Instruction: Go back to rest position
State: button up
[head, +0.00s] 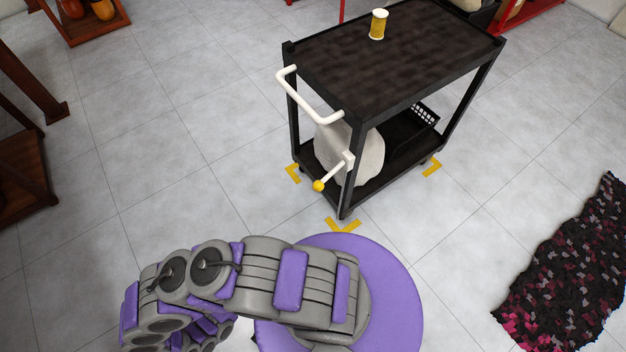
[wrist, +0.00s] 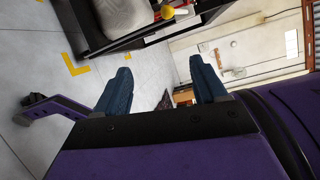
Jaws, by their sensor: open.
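My gripper (wrist: 162,84) shows in the wrist view with its two dark blue fingers spread wide apart. Nothing is between them, only floor and room behind. In the head view my grey and purple arm is folded low at the bottom centre, and I cannot make out the gripper there. The black cart (head: 330,62) stands beyond my arm, clear of it. A yellow and white cylinder (head: 378,24) stands upright on its top shelf. The cart also shows along the top of the wrist view (wrist: 92,24), which is turned sideways.
A whitish sack-like object (head: 362,158) sits on the cart's lower shelf beside a black basket (head: 424,114). A white lever with a yellow knob (head: 319,186) sticks out at the cart's near side. Yellow floor marks (head: 293,174) surround the cart. A dark patterned rug (head: 570,280) lies right. Tiled floor between is clear.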

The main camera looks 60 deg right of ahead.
jog(key=shift+d, duration=0.25)
jog(key=w+d+r+m+g+y, duration=0.1)
jog(key=w+r+m+g, duration=0.1)
jog(key=w+r+m, duration=0.4)
jog(key=w+d+r+m+g+y, duration=0.15)
jog(key=r+m, duration=0.25)
jog(key=r, duration=0.5)
notch_tip(320, 180, up, 14)
jog(key=d+m+g+y, duration=0.2)
jog(key=m+g+y, duration=0.2)
jog(key=m, duration=0.5)
jog(key=s+r+m+t+y, duration=0.1)
jog(key=s+r+m+y, duration=0.6)
jog(key=r, duration=0.6)
jog(key=s+a+r+m+t+y, duration=0.2)
jog(key=s+r+m, duration=0.1)
jog(key=s+m, duration=0.1)
jog(key=s+a+r+m+t+y, duration=0.1)
jog(key=s+a+r+m+t, duration=0.1)
jog(key=s, duration=0.5)
jog(key=shift+s+a+r+m+t+y, duration=0.15)
jog(key=shift+a+r+m+t+y, duration=0.2)
jog(key=shift+a+r+m, duration=0.4)
jog(key=shift+d+f, duration=0.15)
jog(key=shift+d, duration=0.05)
